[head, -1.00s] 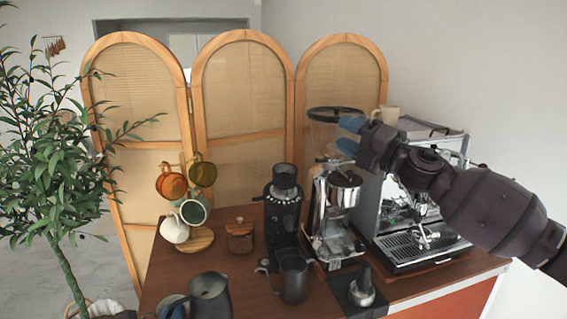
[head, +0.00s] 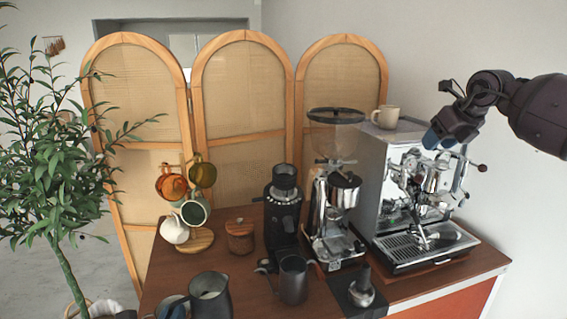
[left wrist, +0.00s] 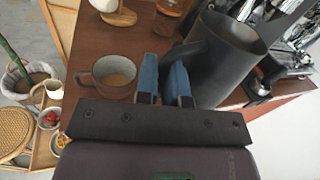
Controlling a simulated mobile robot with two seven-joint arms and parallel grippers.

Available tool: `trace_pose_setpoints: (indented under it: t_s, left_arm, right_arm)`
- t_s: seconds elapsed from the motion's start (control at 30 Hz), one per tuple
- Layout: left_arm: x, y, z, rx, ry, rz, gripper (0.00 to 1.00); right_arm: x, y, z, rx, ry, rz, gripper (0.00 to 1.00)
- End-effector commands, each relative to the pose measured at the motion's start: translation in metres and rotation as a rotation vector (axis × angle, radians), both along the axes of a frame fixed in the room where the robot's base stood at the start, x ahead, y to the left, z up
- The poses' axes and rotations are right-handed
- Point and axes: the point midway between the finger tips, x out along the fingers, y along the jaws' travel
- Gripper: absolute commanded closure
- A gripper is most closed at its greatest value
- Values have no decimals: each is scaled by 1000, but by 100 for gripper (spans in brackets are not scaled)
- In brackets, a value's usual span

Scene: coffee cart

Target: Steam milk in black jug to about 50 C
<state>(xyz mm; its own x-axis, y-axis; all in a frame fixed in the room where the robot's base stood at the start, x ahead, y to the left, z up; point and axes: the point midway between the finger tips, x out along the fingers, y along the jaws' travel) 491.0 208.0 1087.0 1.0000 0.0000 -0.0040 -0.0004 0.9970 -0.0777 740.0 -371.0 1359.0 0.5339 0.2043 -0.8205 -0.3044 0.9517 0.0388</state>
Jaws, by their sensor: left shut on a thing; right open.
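The silver espresso machine (head: 385,185) stands at the counter's right. My right gripper (head: 437,136) is open and empty, in front of the machine's upper right.
A second dark jug (head: 293,281) stands to the right, before the grinders (head: 284,200). A tamper (head: 362,288) stands on a dark mat. A cup (head: 386,117) sits atop the machine.

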Motion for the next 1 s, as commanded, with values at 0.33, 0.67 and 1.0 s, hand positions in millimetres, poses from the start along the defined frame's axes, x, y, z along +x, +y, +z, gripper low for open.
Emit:
trace_pose_setpoints:
  t_s: [0.33, 0.67, 1.0]
  left_arm:
    - [0, 0, 0, -1, -2, 0, 100]
    - [0, 0, -4, -1, -3, -1, 100]
    - [0, 0, -7, 0, -3, -1, 100]
  right_arm:
    - [-10, -11, -14, -72, 96, -29, 49]
    - [6, -5, -45, -69, 95, -27, 49]
    - [19, -2, -68, -69, 92, -28, 49]
